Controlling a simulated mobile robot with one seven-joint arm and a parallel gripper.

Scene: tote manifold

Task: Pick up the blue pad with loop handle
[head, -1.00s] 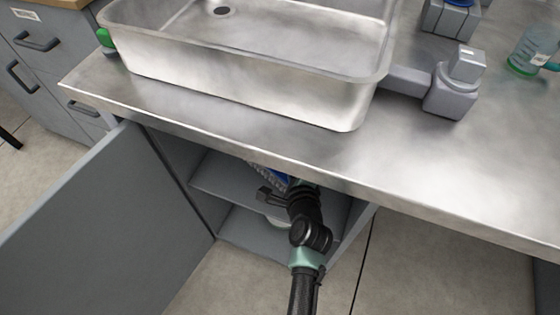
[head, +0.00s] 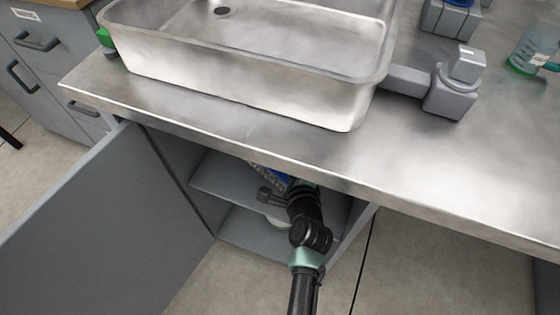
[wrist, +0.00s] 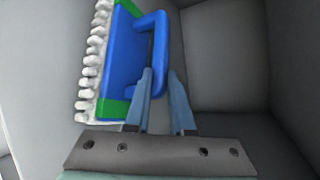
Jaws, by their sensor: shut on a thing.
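The blue pad with loop handle (wrist: 122,55) is in the wrist view, with a blue body, green end bands and a white tufted face on its left side. Its blue loop handle (wrist: 159,50) points to the right. My gripper (wrist: 162,75) is shut on the loop handle, with one finger passing through the loop and the other outside it. In the head view a small blue part of the pad (head: 272,174) shows inside the cabinet under the counter edge. The rest of it is hidden by the counter and my arm.
The cabinet shelf (head: 213,178) lies under the steel counter (head: 200,105), whose front edge overhangs my arm. An open grey door (head: 90,220) stands at the left. A white round item (head: 278,222) sits lower in the cabinet. The floor in front is clear.

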